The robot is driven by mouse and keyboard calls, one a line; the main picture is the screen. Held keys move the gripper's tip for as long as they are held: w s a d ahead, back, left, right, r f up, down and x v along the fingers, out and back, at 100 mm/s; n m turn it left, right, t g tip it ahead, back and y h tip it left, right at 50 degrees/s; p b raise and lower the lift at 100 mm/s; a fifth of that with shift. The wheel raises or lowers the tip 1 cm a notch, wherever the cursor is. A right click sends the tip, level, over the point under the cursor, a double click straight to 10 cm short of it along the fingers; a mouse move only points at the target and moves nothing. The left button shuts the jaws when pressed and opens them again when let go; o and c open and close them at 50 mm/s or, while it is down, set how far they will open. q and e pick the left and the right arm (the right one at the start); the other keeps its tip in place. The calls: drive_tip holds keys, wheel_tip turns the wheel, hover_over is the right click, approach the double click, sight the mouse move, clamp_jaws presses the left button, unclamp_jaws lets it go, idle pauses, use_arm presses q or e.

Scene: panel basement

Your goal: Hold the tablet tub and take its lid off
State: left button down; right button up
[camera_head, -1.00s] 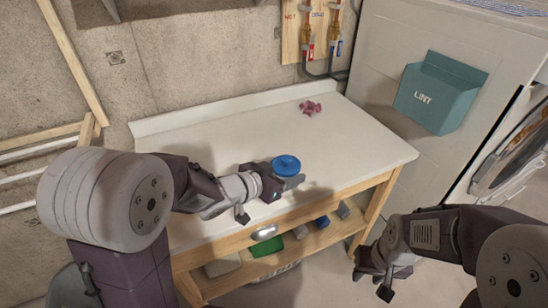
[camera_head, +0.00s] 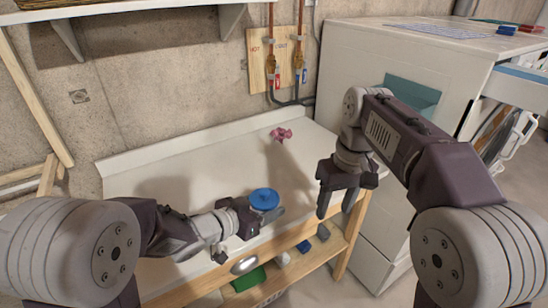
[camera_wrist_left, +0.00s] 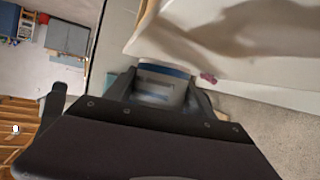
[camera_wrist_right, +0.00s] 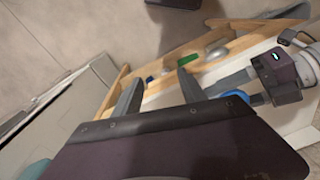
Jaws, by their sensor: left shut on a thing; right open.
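The tablet tub has a round blue lid (camera_head: 264,199) and stands upright near the front edge of the white counter. Its pale body (camera_wrist_left: 160,90) shows in the left wrist view between the jaws. My left gripper (camera_head: 262,215) is shut on the tub's body, with the lid above the fingers. My right gripper (camera_head: 340,200) is open and empty, to the right of the tub and apart from it. In the right wrist view, my right gripper's spread fingers (camera_wrist_right: 160,90) have nothing between them, and part of the blue lid (camera_wrist_right: 237,90) shows beside them.
Below is a wooden shelf with a green thing (camera_head: 249,279). A white machine (camera_head: 350,60) with a teal bin (camera_head: 412,97) stands on the right, behind my right arm.

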drive_tip(key=w+a+r+n+t+y, duration=0.1)
drive_tip(key=w+a+r+n+t, duration=0.15)
drive_tip(key=a+r, duration=0.75)
drive_tip(key=n, duration=0.2)
approach(264, 192)
drive_tip(key=x, duration=0.8)
drive_tip(key=shift+w+f, duration=0.15)
drive_tip(key=shift+f, duration=0.15)
clamp_jaws()
drive_tip(key=shift+r, duration=0.1)
drive_tip(key=shift+r, duration=1.05)
